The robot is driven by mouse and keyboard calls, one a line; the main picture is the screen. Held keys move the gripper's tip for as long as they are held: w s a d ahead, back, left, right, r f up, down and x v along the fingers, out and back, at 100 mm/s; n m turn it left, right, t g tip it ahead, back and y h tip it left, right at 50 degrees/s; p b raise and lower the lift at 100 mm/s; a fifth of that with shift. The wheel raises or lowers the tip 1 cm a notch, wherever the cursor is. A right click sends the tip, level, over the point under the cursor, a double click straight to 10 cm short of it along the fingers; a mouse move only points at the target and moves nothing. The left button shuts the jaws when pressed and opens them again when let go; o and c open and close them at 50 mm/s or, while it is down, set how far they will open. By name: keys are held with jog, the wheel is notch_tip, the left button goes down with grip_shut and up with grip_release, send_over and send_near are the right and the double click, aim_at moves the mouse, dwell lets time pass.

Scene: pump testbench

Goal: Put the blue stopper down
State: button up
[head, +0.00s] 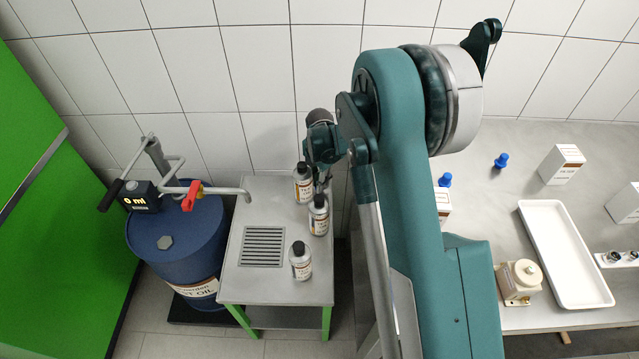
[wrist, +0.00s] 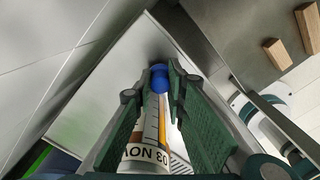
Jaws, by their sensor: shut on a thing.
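My gripper (head: 323,150) is over the back of the small steel table, by the bottles. In the wrist view, its two green fingers (wrist: 163,82) are shut on a blue stopper (wrist: 159,73) at their tips. A white labelled bottle (wrist: 148,152) shows between the fingers. I cannot tell whether the stopper touches a bottle. In the head view the held stopper is hidden. Two other blue stoppers, one upright (head: 501,160) and one partly behind my arm (head: 445,180), are on the right bench.
The small table (head: 258,205) has a grate and bottles at the back (head: 303,186), middle (head: 318,216) and front (head: 301,262). A blue oil drum (head: 180,245) with a pump stands left. The right bench (head: 480,150) holds a white tray (head: 529,206), boxes and a cream device (head: 522,278).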

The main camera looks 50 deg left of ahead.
jog(key=shift+f, duration=0.15)
jog(key=o, duration=0.8)
jog(key=shift+c, duration=0.2)
notch_tip(320, 180, up, 12)
jog(key=p, duration=0.2)
jog(key=shift+r, duration=0.2)
dwell(0.3)
